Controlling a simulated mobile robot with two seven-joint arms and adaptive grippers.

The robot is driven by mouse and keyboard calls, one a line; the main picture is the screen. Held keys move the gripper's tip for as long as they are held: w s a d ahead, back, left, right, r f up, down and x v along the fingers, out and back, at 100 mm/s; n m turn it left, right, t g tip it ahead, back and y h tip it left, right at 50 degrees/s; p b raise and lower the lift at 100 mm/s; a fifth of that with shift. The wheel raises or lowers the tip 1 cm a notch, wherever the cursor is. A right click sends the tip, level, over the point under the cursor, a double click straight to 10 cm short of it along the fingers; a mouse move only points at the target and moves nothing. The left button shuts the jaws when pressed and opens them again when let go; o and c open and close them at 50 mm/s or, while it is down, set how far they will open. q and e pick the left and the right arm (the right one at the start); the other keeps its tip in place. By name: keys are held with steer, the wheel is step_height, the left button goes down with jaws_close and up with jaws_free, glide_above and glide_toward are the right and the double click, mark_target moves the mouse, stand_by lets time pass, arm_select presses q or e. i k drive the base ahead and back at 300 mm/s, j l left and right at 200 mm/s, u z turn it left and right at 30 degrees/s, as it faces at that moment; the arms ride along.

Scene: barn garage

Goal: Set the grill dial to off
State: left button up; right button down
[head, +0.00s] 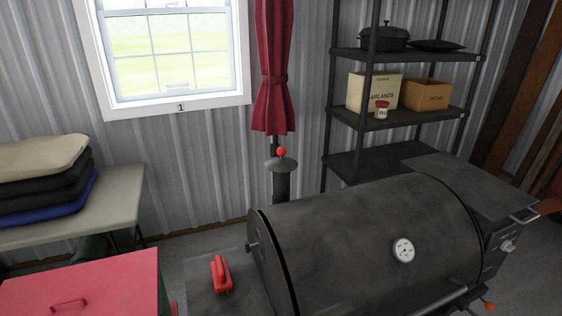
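The black barrel grill (350,240) fills the lower right of the head view, with its lid closed. A small grey dial (508,245) sits on the side of the box at the grill's right end. It is too small for me to read its setting. A round white thermometer gauge (403,250) is on the front of the lid. Neither of my grippers is in view, and nothing is seen touching the grill.
A red chest (85,285) and a table (120,190) with folded cloths stand at left. A metal shelf rack (400,120) with pots and boxes stands behind the grill. A chimney (281,180) rises behind the lid.

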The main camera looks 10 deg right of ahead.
mark_target(507, 246)
steer(key=z, duration=1.9)
